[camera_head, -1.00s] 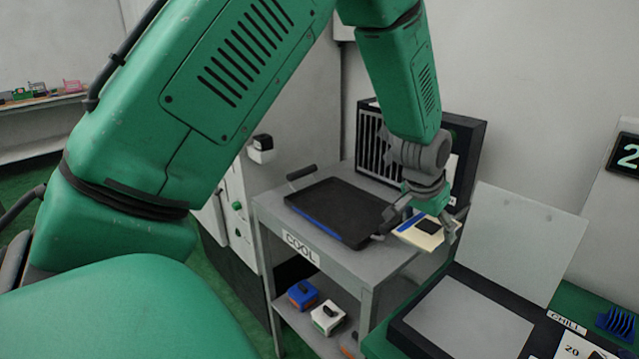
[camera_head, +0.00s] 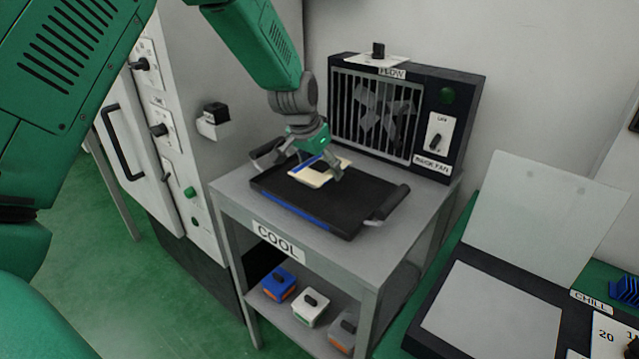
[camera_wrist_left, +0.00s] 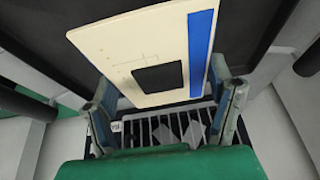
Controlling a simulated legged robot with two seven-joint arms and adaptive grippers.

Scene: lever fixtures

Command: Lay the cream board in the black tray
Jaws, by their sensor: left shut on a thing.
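The cream board (camera_head: 308,178) has a blue stripe along one edge and a black square in its middle. My left gripper (camera_head: 320,164) is shut on it, over the back half of the black tray (camera_head: 362,204). In the left wrist view the board (camera_wrist_left: 118,50) lies between the two fingers of the gripper (camera_wrist_left: 168,108), with the dark tray (camera_wrist_left: 255,28) behind it. I cannot tell whether the board touches the tray floor. The tray has a handle at each end and a blue strip on its front edge. My right gripper is not in view.
The tray rests on a grey cart (camera_head: 235,195) labelled COOL, with small boxes (camera_head: 310,308) on its lower shelf. A rack fan (camera_head: 400,110) stands close behind the tray. A panelled cabinet (camera_head: 190,130) is at left, and a CHILL unit (camera_head: 490,310) with a raised lid at right.

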